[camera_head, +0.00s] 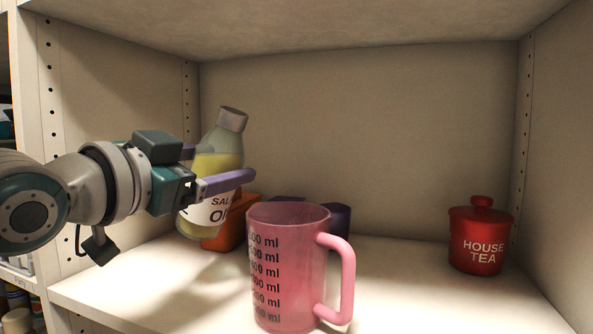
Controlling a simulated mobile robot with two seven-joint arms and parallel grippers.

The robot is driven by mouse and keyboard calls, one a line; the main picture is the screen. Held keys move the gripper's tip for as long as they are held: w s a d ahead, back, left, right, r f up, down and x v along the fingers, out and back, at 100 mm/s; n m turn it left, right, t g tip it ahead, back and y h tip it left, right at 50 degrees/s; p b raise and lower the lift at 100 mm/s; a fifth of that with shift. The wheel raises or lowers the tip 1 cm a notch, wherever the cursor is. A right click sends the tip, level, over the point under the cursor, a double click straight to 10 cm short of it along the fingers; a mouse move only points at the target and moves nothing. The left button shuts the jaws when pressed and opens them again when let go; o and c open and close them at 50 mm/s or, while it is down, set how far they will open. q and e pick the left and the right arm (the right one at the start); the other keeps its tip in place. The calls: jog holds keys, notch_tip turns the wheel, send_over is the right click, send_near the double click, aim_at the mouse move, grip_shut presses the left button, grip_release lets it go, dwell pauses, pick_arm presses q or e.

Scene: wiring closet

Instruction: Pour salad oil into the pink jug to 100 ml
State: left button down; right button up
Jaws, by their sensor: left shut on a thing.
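The salad oil bottle (222,160) is clear with a grey-brown cap, yellow oil and a white label reading "SALAD OIL". My left gripper (222,172) comes in from the left and is shut on the bottle, with its purple fingers at either side. The bottle is tilted slightly, its top leaning right, and seems held above the shelf. The pink jug (288,268) stands upright on the shelf, to the right of and lower than the bottle. It has dark ml markings and a handle on its right. Its inside and lowest marking are hard to read. My right gripper is not in view.
A red "HOUSE TEA" canister (479,238) stands at the right of the shelf (400,275). An orange box (231,226) and dark purple items (338,218) stand behind the jug. Side walls and a board above enclose the space. The shelf between jug and canister is clear.

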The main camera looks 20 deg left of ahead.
pick_arm(q)
notch_tip(320, 180, down, 4)
jog(key=m+b, duration=0.4)
jog(key=b, duration=0.1)
jog(key=shift+a+r, duration=0.15)
jog(key=m, duration=0.1)
jog(key=m+b, duration=0.1)
jog(key=shift+d+r+m, duration=0.25)
jog(key=shift+m, duration=0.15)
notch_tip(320, 180, up, 2)
jog(key=m+p, duration=0.1)
jog(key=p, duration=0.1)
jog(key=shift+d+m+p, duration=0.1)
jog(key=shift+m+p, duration=0.3)
jog(key=shift+f+b, duration=0.4)
jog(key=shift+b, duration=0.1)
jog(key=shift+d+r, duration=0.1)
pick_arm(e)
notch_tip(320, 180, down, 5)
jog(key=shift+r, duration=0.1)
pick_arm(q)
jog(key=shift+r+m+p, duration=0.15)
jog(key=shift+m+p, duration=0.45)
jog(key=shift+p, duration=0.1)
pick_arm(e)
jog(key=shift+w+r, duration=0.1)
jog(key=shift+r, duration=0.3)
